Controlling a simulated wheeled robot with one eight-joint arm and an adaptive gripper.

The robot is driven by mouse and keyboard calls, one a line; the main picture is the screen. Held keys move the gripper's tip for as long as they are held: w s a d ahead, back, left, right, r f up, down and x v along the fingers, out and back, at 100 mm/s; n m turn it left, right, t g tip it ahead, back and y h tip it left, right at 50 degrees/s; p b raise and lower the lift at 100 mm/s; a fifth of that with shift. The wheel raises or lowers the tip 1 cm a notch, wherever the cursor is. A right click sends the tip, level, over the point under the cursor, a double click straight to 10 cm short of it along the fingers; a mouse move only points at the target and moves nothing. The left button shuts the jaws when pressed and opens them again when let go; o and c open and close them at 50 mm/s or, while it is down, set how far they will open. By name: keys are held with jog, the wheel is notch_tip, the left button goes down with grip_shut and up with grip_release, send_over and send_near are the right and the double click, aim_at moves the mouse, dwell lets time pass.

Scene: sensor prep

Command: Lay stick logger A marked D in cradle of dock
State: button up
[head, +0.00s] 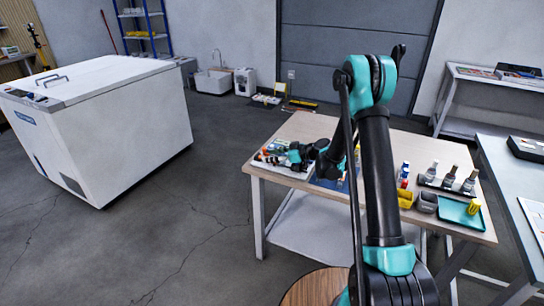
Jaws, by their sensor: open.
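My gripper (290,155) is at the left end of the wooden-topped table (312,124), low over a white tray or board (296,174) with several small orange, black and pale items (268,159). The gripper is open; its fingertips are small and hard to make out among these items. I cannot pick out stick logger A, its letter mark, or the dock with its cradle at this size. My arm hides part of the table's middle, where a blue mat (328,184) shows in part.
On the table's right are a yellow bin (405,199), a grey bin (427,203), a dark tray (431,183) with bottles, and a teal tray (453,211) holding a yellow item. A large white chest (120,130) stands left. Floor between is clear.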

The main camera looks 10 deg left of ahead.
jog(key=shift+d+f, duration=0.15)
jog(key=shift+d, duration=0.1)
jog(key=shift+w+d+r, duration=0.1)
jog(key=shift+d+r, duration=0.05)
jog(key=shift+r, duration=0.3)
jog(key=shift+a+r, duration=0.15)
jog(key=shift+r, duration=1.2)
jog(key=shift+a+r, duration=0.1)
jog(key=shift+r, duration=1.2)
